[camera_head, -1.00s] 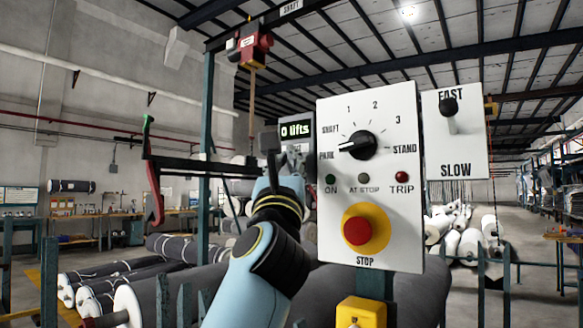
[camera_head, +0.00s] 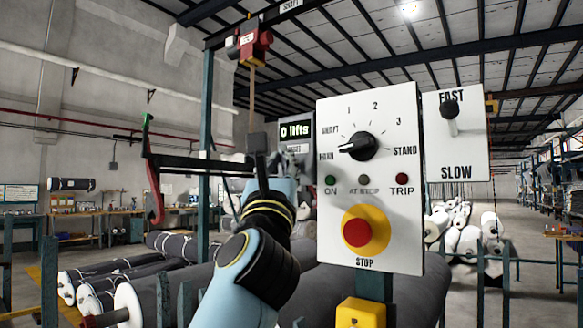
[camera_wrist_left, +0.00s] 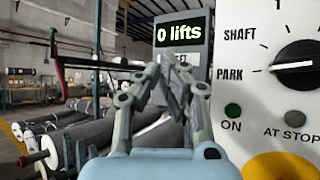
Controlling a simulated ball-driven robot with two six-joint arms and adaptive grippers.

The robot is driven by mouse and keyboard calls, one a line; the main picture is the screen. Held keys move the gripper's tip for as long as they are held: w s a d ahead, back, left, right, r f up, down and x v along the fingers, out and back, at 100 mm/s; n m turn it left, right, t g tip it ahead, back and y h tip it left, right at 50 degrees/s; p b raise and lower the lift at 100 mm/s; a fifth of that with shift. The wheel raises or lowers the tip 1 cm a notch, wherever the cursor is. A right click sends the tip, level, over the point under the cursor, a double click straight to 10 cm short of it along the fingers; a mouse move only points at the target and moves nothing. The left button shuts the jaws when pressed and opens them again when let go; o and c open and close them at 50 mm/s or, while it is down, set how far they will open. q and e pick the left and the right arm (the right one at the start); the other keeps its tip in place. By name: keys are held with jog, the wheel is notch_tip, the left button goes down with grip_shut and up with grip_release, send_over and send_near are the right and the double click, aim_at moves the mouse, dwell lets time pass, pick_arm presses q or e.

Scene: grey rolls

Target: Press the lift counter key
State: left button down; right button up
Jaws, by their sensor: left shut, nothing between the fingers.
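The lift counter (camera_head: 296,131) is a dark grey box left of the white control panel. Its green display reads "0 lifts", also in the left wrist view (camera_wrist_left: 182,30). A small pale key with dark lettering (camera_wrist_left: 181,58) sits just under the display; its lower part is hidden by my fingers. My left gripper (camera_wrist_left: 170,80) is shut and empty, its fingertips just below and in front of the key. Whether they touch it I cannot tell. In the head view, my left gripper (camera_head: 287,163) is partly hidden by my own arm. My right gripper is not in view.
The white panel (camera_head: 400,225) stands close right, with a black dial (camera_head: 361,146) pointing at PARK and a red stop button (camera_head: 357,233). A FAST/SLOW lever (camera_head: 450,110) is further right.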

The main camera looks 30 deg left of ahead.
pick_arm(q)
jog(key=s+p, duration=0.1)
jog(key=s, duration=0.4)
jog(key=shift+a, duration=0.2)
dwell(0.7)
